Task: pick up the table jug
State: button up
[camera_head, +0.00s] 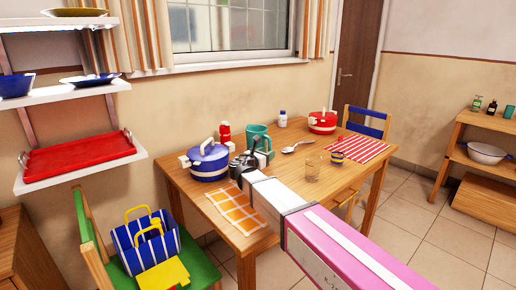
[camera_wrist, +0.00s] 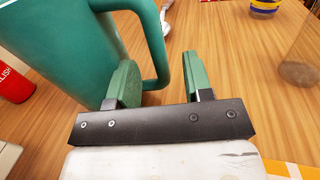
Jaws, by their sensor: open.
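The table jug (camera_head: 262,133) is teal green and stands upright on the wooden table, partly hidden behind my gripper in the head view. In the wrist view the jug (camera_wrist: 75,45) fills the upper left, with its handle (camera_wrist: 158,45) on the right side. My gripper (camera_wrist: 160,78) is open, its two green fingers apart. The lower part of the handle shows between the fingers. I cannot tell whether either finger touches it. In the head view my gripper (camera_head: 246,166) is above the table, just in front of the jug.
A blue pot (camera_head: 208,163) is left of the jug, and a red pot (camera_head: 322,122) is farther back right. A glass (camera_head: 313,170) and a striped cup (camera_head: 337,158) are to the right. An orange checked mat (camera_head: 238,212) lies in front. A red container (camera_wrist: 12,85) is left in the wrist view.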

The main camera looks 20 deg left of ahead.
jog(key=x, duration=0.4)
jog(key=shift+w+r, duration=0.2)
jog(key=shift+w, duration=0.1)
jog(key=shift+c, duration=0.3)
grip_shut()
jog(key=shift+r, duration=0.2)
